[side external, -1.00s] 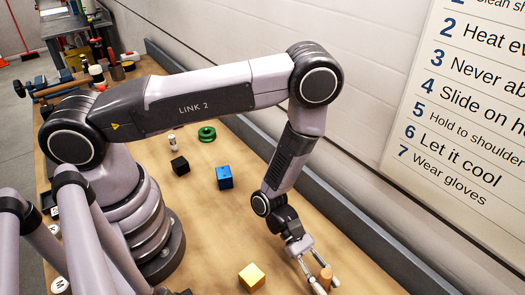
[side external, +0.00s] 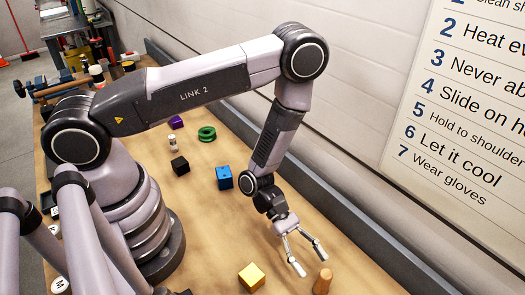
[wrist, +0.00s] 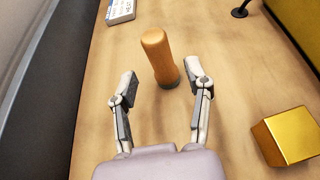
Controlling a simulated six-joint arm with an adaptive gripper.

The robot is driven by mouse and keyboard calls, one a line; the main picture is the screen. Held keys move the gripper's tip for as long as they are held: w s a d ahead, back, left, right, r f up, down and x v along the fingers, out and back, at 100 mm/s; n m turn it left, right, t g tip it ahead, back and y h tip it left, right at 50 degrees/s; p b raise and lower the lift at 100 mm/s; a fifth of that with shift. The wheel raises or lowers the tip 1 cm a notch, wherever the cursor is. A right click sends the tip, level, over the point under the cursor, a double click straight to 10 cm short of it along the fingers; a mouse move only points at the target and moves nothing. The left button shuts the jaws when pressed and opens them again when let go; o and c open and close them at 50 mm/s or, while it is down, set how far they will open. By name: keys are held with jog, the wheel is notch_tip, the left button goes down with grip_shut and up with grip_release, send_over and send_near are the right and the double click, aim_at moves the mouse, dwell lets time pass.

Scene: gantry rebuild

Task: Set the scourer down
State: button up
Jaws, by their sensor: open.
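The scourer appears to be the tan-brown, round-topped piece (side external: 323,281) standing upright on the wooden bench, near the bottom of the side view. In the wrist view it (wrist: 158,55) shows a dark base and stands ahead of the fingers. My gripper (side external: 309,260) is open and empty, a little up and left of the brown piece in the side view. In the wrist view my fingers (wrist: 161,90) are spread to either side, with a gap between them and the piece.
A yellow block (side external: 252,277) lies left of the brown piece. A blue block (side external: 224,177), a black block (side external: 180,165) and a green ring (side external: 207,134) lie farther back. A dark rail (side external: 350,238) runs along the wall side. Bare bench surrounds the brown piece.

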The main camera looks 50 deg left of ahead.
jog(key=v, duration=0.6)
jog(key=shift+a, duration=0.1)
jog(key=shift+a+r, duration=0.25)
jog(key=shift+r, duration=0.05)
jog(key=s+a+r+m+g+y, duration=0.15)
jog(key=r+m, duration=0.35)
jog(key=r, duration=0.5)
jog(key=s+a+r+m+g+y, duration=0.1)
jog(key=a+r+m+g, duration=0.1)
jog(key=r+m, duration=0.55)
jog(key=s+a+r+m+t+y, duration=0.2)
jog(key=s+a+r+t+y, duration=0.2)
jog(key=a+r, duration=0.4)
jog(key=s+a+r+m+t+y, duration=0.3)
jog(key=s+a+r+t+y, duration=0.1)
jog(key=a+r+y, duration=0.3)
jog(key=shift+s+a+r+t, duration=0.4)
jog(key=shift+a+r+t, duration=0.2)
jog(key=shift+a, duration=0.3)
